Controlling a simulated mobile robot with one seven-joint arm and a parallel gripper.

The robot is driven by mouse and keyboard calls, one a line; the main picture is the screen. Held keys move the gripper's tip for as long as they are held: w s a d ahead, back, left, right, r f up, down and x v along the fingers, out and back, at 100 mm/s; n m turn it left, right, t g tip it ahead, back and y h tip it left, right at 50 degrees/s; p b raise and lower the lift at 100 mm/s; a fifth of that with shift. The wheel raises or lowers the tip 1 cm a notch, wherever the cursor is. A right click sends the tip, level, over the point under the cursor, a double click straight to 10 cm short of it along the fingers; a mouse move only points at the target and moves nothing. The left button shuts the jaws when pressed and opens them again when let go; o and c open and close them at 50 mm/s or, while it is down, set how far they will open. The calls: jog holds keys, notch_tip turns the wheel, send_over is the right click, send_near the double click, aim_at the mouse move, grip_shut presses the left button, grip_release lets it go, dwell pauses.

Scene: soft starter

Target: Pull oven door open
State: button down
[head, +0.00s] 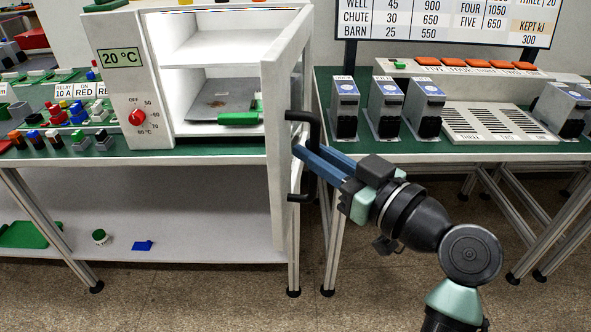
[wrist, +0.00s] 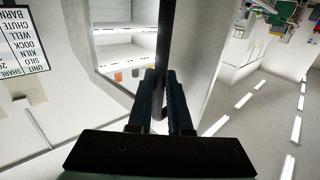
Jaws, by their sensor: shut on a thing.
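The white oven (head: 122,100) stands on the green-topped bench at the left, with a 20 °C display and a red dial. Its door (head: 280,170) stands open, swung out on the right side, and the lit inside with its shelf shows. The black bracket handle (head: 301,116) is on the door's outer face. My gripper (head: 304,153) is shut on this handle, with its blue fingers coming from the right. In the wrist view the fingers (wrist: 162,98) lie on both sides of the black handle bar (wrist: 168,40). A green-handled tray (head: 222,98) lies inside the oven.
A second green-topped bench (head: 436,172) stands to the right, with several grey-and-blue units (head: 386,105) and a white slotted rack (head: 497,122). Small coloured parts (head: 75,115) are left of the oven. The floor (head: 400,270) in front is clear.

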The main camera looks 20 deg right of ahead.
jog(key=shift+s+d+r+n+g+y+b, duration=0.1)
jog(key=shift+d+n+g+y+b, duration=0.2)
jog(key=shift+d, duration=0.5)
jog(key=shift+s+d+r+n+g+y+b, duration=0.2)
jog(key=shift+d+y, duration=0.25)
jog(key=shift+d, duration=0.35)
jog(key=shift+s+d+f+n+g+y+b, duration=0.1)
jog(key=shift+d+n+g+y+b, duration=0.2)
jog(key=shift+d, duration=0.5)
jog(key=c, duration=1.2)
grip_release()
jog(key=shift+o, duration=1.4)
jog(key=shift+w+f, duration=0.15)
jog(key=v, duration=1.3)
jog(key=shift+f, duration=0.15)
